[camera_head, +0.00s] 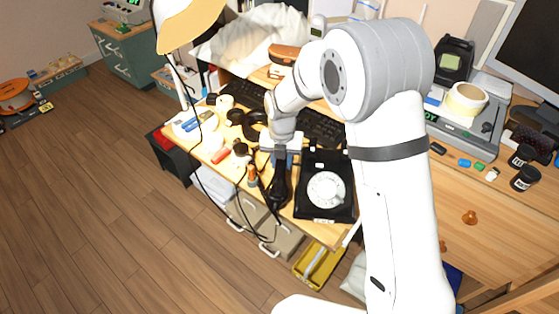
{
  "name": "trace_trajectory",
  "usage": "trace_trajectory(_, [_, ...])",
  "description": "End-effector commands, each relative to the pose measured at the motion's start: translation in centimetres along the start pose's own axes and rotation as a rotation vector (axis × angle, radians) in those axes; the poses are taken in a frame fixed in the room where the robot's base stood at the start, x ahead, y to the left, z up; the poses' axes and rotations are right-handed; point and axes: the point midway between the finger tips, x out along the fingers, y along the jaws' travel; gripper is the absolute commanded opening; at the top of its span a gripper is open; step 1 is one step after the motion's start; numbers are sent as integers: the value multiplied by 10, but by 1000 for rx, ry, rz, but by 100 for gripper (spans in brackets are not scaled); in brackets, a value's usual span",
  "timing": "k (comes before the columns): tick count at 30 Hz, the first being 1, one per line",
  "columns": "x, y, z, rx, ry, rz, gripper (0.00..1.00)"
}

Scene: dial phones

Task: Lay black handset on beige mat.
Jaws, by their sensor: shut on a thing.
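The black handset (279,188) is in my gripper (280,158), just left of the black dial phone (325,187) near the desk's front edge. My gripper is shut on the handset, which points down toward the front edge in the picture. Whether the handset touches the desk cannot be told from this view. The dial phone has a white dial and sits on the desk. I cannot make out a beige mat with certainty; my arm hides part of the desk.
Several small black and white items, a red item (221,156) and blue pens crowd the wooden desk's left side. A black keyboard (318,127) lies behind the phone. Dark cords hang over the front edge. A yellow bin (312,272) stands below. A lamp (188,25) rises at left.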

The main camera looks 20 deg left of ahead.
Motion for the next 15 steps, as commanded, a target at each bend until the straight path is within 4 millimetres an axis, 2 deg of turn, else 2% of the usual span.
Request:
trace_trajectory(1, [1, 0, 0, 0, 0, 0, 30])
trace_trajectory(9, [1, 0, 0, -1, 1, 0, 51])
trace_trajectory(15, [0, 1, 0, -1, 0, 0, 51])
